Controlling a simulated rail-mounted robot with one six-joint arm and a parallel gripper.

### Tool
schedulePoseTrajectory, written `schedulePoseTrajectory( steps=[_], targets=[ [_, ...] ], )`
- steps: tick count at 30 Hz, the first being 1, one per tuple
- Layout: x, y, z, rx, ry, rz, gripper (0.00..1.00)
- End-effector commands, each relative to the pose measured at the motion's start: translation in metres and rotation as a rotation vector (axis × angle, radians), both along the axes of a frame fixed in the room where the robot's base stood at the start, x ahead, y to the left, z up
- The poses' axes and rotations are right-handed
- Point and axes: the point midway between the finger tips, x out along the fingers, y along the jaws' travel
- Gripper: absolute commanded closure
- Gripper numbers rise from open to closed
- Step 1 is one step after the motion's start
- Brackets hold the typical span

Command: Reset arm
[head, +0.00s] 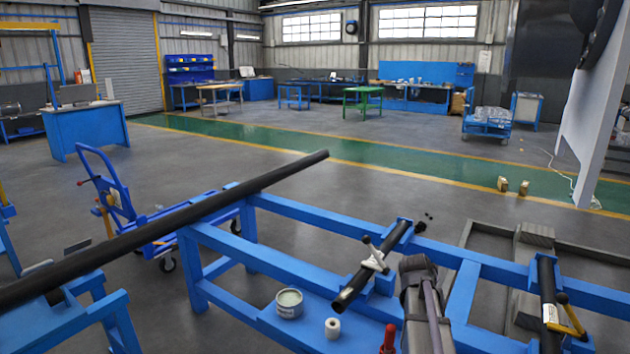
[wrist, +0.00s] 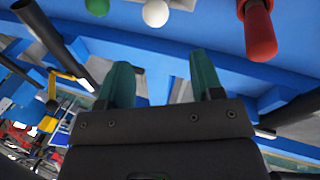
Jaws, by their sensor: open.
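My gripper (wrist: 161,62) shows in the wrist view with two teal fingers apart. The gap between them is empty, with blue frame surfaces behind it. The fingers appear clear of the things around them. In the head view, a dark grey jointed shape stands at the bottom centre right, over the blue frame; I cannot make out fingers on it there.
A long black pipe (head: 170,225) lies across the blue frames. A short black pipe (head: 348,296) is clamped on the blue bench (head: 290,265). A tin (head: 289,309), a white roll (head: 332,328) and a red handle (head: 389,340) are nearby. A yellow-handled clamp (head: 568,328) is at right.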

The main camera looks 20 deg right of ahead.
Motion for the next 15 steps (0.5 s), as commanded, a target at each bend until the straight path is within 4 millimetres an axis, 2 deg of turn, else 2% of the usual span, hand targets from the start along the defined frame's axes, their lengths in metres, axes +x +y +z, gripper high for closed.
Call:
schedulePoseTrajectory(
  steps=[1, 3, 6, 12, 15],
  targets=[
    [-0.004, 0.052, -0.003, 0.060, -0.014, 0.102, 0.40],
    [-0.004, 0.113, -0.006, 0.146, -0.035, 0.239, 0.40],
    [-0.011, 0.185, -0.008, 0.237, -0.055, 0.395, 0.40],
    [-0.037, 0.299, -0.009, 0.334, -0.062, 0.614, 0.40],
    [-0.036, 0.346, -0.009, 0.338, -0.042, 0.728, 0.40]
  ],
)
